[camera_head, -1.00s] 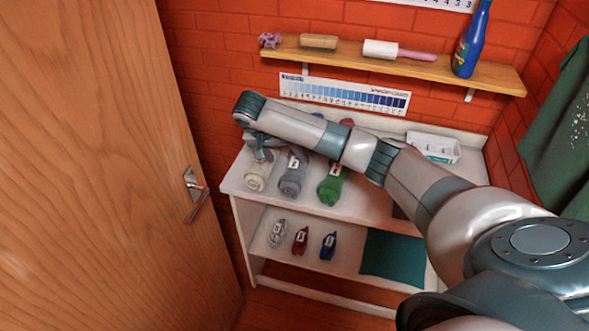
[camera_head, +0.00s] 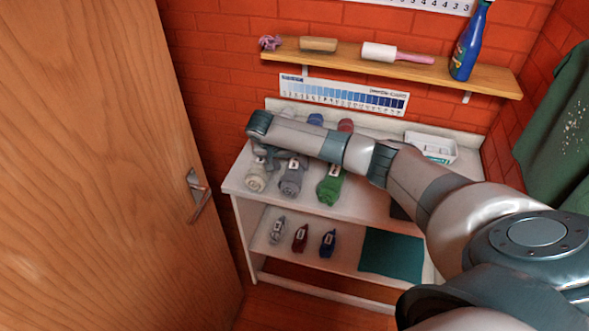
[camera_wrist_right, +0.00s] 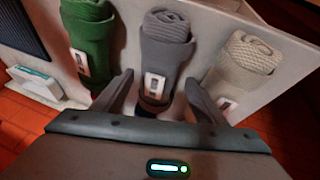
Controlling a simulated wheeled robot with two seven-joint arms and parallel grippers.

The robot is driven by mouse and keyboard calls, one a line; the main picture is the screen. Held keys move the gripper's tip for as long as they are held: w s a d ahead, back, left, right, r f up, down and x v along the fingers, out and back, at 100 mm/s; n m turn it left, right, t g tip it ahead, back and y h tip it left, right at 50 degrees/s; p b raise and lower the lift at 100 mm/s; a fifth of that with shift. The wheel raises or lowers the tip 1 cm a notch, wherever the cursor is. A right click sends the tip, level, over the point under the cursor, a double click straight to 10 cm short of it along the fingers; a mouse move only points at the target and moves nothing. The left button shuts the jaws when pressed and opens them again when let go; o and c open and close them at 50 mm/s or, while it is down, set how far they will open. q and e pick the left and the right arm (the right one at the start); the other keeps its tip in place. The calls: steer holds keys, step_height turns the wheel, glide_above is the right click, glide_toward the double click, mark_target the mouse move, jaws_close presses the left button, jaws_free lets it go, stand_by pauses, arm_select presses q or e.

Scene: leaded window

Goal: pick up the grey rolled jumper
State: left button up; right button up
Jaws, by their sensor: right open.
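The grey rolled jumper (camera_head: 292,182) lies on the upper shelf between a cream roll and a green roll, with a white tag on it. In the right wrist view the grey roll (camera_wrist_right: 166,52) runs from the top towards the space between my fingers. My right gripper (camera_wrist_right: 158,92) is open, one finger on each side of the roll's near end; contact cannot be told. In the head view my right gripper (camera_head: 272,158) is partly hidden by its own arm above the shelf. My left gripper is not in view.
A cream roll (camera_head: 256,180) and a green roll (camera_head: 330,188) flank the grey one closely. Smaller rolled items and a teal mat (camera_head: 392,254) are on the lower shelf. A wall shelf (camera_head: 400,68) holds a blue bottle (camera_head: 470,45). A wooden door (camera_head: 90,170) stands at left.

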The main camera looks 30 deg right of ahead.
mark_target(291, 165)
steer(key=shift+w+d+f+p, duration=0.1)
steer(key=shift+d+f+p, duration=0.15)
steer(key=shift+p, duration=0.05)
steer(key=shift+p+x, duration=0.45)
steer(key=shift+x, duration=1.15)
steer(key=c, duration=1)
